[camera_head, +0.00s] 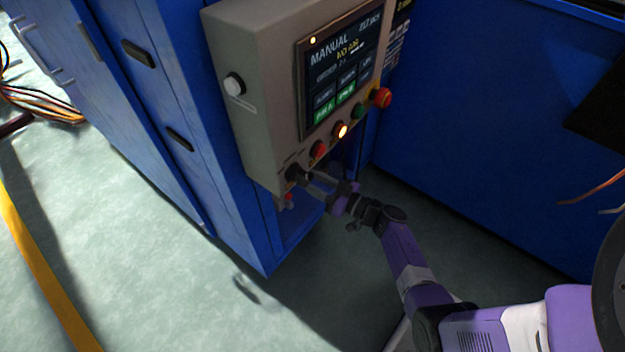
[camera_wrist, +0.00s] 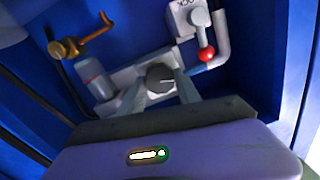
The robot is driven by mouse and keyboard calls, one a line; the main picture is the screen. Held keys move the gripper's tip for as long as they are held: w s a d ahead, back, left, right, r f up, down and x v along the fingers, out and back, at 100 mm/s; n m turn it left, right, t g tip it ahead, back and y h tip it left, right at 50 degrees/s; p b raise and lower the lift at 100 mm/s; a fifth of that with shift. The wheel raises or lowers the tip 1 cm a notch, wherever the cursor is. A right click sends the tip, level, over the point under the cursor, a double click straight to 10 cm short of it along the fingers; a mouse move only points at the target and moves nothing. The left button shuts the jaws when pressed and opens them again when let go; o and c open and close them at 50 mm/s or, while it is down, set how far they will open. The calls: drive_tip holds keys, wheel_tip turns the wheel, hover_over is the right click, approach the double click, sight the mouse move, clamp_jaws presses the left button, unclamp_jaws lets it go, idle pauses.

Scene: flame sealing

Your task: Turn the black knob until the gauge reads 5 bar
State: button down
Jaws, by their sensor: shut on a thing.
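The black knob (camera_wrist: 160,77) shows in the wrist view as a dark round cap with a pale line across it, on a grey fitting. My gripper (camera_wrist: 160,84) is shut on it, one finger on each side. In the head view my gripper (camera_head: 309,182) reaches in at the lower edge of the grey control panel, by the blue cabinet; the grip itself is too small to make out there. I cannot make out the gauge or its reading in either view.
The wrist view shows a brass valve handle (camera_wrist: 98,32), a grey cylinder (camera_wrist: 95,78) and a red ball lever (camera_wrist: 207,54) close around. The control panel (camera_head: 255,115) carries a screen (camera_head: 342,70) and several buttons. Bundled cables (camera_head: 35,95) lie on the floor at left.

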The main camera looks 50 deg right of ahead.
drive_tip(key=n, duration=1.1)
drive_tip(key=n+h, duration=0.1)
drive_tip(key=n, duration=0.5)
drive_tip(key=shift+a+f+g+p, duration=0.1)
drive_tip(key=shift+a+g+p, duration=0.25)
drive_tip(key=shift+g+p, duration=0.05)
drive_tip(key=shift+n, duration=0.3)
drive_tip(key=c, duration=0.9)
unclamp_jaws()
drive_tip(key=shift+o, duration=0.2)
drive_tip(key=s+p, duration=0.2)
drive_tip(key=s, duration=0.5)
drive_tip(key=shift+s+d+r, duration=0.2)
drive_tip(key=shift+s+r, duration=0.05)
drive_tip(key=shift+s, duration=0.15)
